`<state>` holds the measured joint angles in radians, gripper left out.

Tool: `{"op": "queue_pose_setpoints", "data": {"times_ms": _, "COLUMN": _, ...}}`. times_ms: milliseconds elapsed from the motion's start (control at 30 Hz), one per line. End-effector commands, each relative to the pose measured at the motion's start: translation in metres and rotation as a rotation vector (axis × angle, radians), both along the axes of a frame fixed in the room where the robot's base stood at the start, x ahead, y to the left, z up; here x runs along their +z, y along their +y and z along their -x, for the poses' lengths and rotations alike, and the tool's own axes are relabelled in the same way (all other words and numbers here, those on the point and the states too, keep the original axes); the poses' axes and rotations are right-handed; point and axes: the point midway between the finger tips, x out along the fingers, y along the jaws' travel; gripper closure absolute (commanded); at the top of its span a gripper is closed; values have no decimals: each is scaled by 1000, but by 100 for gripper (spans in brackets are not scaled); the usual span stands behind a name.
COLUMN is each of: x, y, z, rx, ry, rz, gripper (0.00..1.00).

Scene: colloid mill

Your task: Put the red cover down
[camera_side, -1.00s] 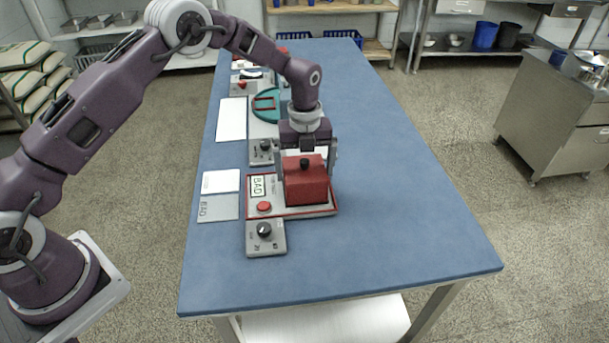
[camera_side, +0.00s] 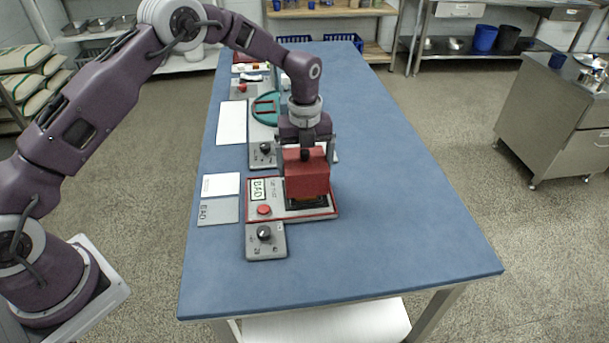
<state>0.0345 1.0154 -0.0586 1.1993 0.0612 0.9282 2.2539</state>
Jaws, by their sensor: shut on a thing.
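The red cover (camera_side: 306,178) is a box-like block with a dark knob on top. My gripper (camera_side: 306,156) is shut on it from above and holds it upright. The cover hangs a little above the grey red-edged base plate (camera_side: 280,213), over its right part. A dark square part with a brownish edge (camera_side: 308,202) shows just under the cover. The left part of the plate carries a "BAD" label (camera_side: 258,190) and a red button (camera_side: 264,210). The far side of the cover is hidden.
A control box with a dark knob (camera_side: 265,242) stands at the plate's near side. A white card (camera_side: 220,184) and a grey "BAD" card (camera_side: 218,211) lie to the left. A teal round fixture (camera_side: 264,107) stands behind. The blue table (camera_side: 400,220) is clear on the right.

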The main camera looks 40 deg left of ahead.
Motion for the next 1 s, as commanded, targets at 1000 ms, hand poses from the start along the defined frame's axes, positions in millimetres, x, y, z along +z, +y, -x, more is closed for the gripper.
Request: {"op": "queue_pose_setpoints", "data": {"times_ms": 1000, "x": -7, "y": -134, "z": 108, "rx": 1, "ry": 3, "rz": -3, "gripper": 50}}
